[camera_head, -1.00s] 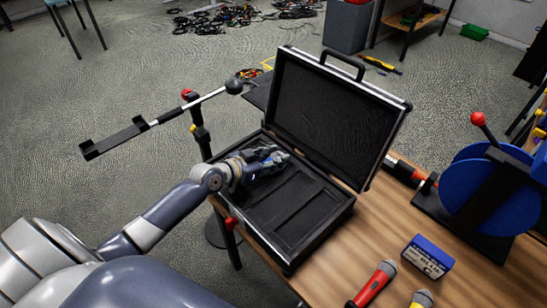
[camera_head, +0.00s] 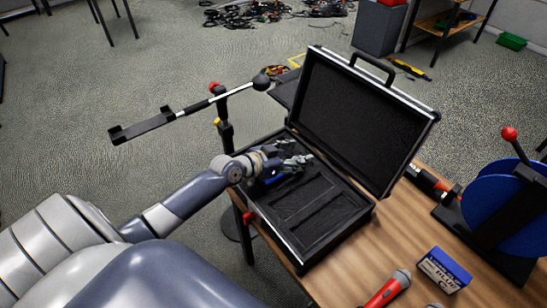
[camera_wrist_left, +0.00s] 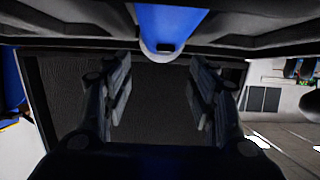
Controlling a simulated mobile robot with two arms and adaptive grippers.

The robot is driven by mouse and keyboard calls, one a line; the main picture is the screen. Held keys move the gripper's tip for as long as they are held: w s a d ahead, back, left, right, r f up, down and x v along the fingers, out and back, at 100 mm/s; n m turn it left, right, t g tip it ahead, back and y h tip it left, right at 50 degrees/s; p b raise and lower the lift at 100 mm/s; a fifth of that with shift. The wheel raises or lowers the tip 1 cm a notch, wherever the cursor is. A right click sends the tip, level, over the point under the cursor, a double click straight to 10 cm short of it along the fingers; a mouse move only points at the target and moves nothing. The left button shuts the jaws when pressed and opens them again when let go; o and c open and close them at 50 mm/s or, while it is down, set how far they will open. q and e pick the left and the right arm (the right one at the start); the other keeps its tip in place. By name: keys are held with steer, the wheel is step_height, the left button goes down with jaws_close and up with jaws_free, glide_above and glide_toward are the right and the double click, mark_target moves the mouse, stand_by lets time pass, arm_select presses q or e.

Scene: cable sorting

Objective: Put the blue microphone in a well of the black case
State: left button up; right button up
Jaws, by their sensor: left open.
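The black case (camera_head: 380,205) stands open on the table, its lid (camera_head: 360,115) raised. My left gripper (camera_head: 297,158) is over the back left part of the case, fingers spread and empty. The blue microphone (camera_head: 273,180) is mostly hidden under the gripper, at the case's left well. In the left wrist view, the blue microphone (camera_wrist_left: 170,25) shows at the top edge, beyond and clear of the open fingers (camera_wrist_left: 160,78); how fully it sits in the well is hard to tell. The front wells look empty. My right gripper is not in view.
A red microphone (camera_head: 388,290) and a blue box (camera_head: 443,270) lie on the table (camera_head: 345,270) at the front right. A blue cable reel (camera_head: 500,215) stands at the right. A black arm on a stand (camera_head: 160,125) is left of the case.

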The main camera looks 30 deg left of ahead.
arm_select(q)
step_height(320, 180, up, 3)
steer(key=b, duration=0.1)
glide_above(262, 185)
steer(key=w, duration=0.4)
steer(key=shift+s+a+r, duration=0.1)
steer(key=shift+a+r, duration=0.05)
steer(key=shift+v, duration=0.8)
steer(key=shift+r, duration=0.1)
